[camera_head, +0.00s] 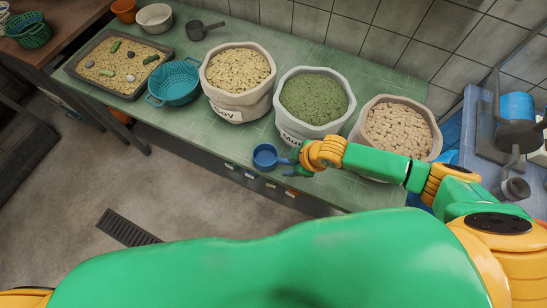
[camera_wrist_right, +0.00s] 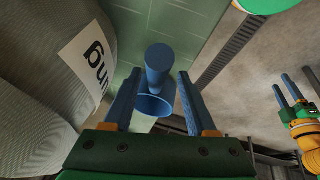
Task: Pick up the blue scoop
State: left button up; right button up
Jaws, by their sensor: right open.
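The blue scoop (camera_head: 265,155) lies on the green counter near its front edge, below the front of the middle sack, with its handle towards my right gripper (camera_head: 291,164). In the right wrist view the handle of the scoop (camera_wrist_right: 157,62) shows between the two blue fingers of the right gripper (camera_wrist_right: 159,76), with its round cup below. The fingers are apart, with gaps on both sides of the scoop. My left gripper (camera_wrist_right: 297,90) shows at the right edge of the right wrist view, away from the counter, its fingers apart and empty.
On the counter (camera_head: 215,133) stand a soy sack (camera_head: 235,106), a sack of green beans (camera_head: 300,132) and a sack of pale pieces (camera_head: 433,155). Further left are a teal basket (camera_head: 172,98), a tray (camera_head: 75,70) and a dark scoop (camera_head: 197,33). The labelled sack (camera_wrist_right: 50,90) stands close beside the right gripper.

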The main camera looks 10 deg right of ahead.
jog(key=x, duration=0.2)
jog(key=shift+w+d+f, duration=0.15)
jog(key=shift+w+f, duration=0.05)
jog(key=shift+f, duration=0.2)
jog(key=shift+d, duration=0.2)
jog(key=shift+a, duration=0.1)
grip_shut()
notch_tip(320, 180, up, 3)
jog(key=shift+f+b, duration=0.1)
jog(key=shift+b, duration=0.25)
jog(key=s+a+r, duration=0.9)
jog(key=s+r, duration=0.1)
jog(key=shift+s+a+r, duration=0.15)
jog(key=shift+a, duration=0.15)
dwell(0.6)
